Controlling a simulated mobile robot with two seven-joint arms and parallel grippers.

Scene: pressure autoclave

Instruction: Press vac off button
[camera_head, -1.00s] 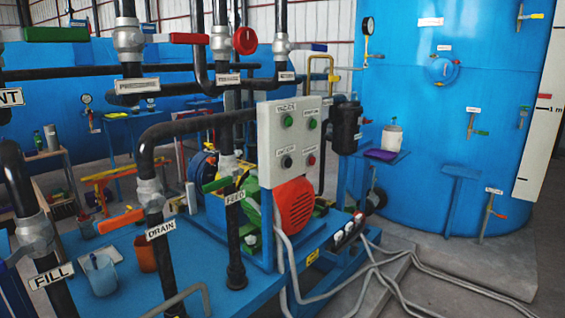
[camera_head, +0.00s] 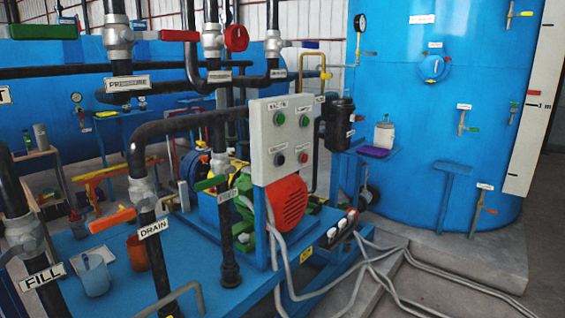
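A pale grey control panel (camera_head: 285,140) stands upright on a blue frame near the middle of the view. It has a green button (camera_head: 279,119) at upper left under a label reading VAC ON and a green button (camera_head: 304,121) at upper right. Below are a dark button (camera_head: 280,158) at lower left and a red button (camera_head: 303,157) at lower right. The lower labels are too blurred to read surely. Neither of my grippers is in view.
A red motor (camera_head: 286,203) sits under the panel on a blue platform (camera_head: 200,262). Black pipes, including the DRAIN pipe (camera_head: 158,275), stand left of the panel. Grey cables (camera_head: 400,262) run over the floor at right. A large blue tank (camera_head: 400,150) stands behind.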

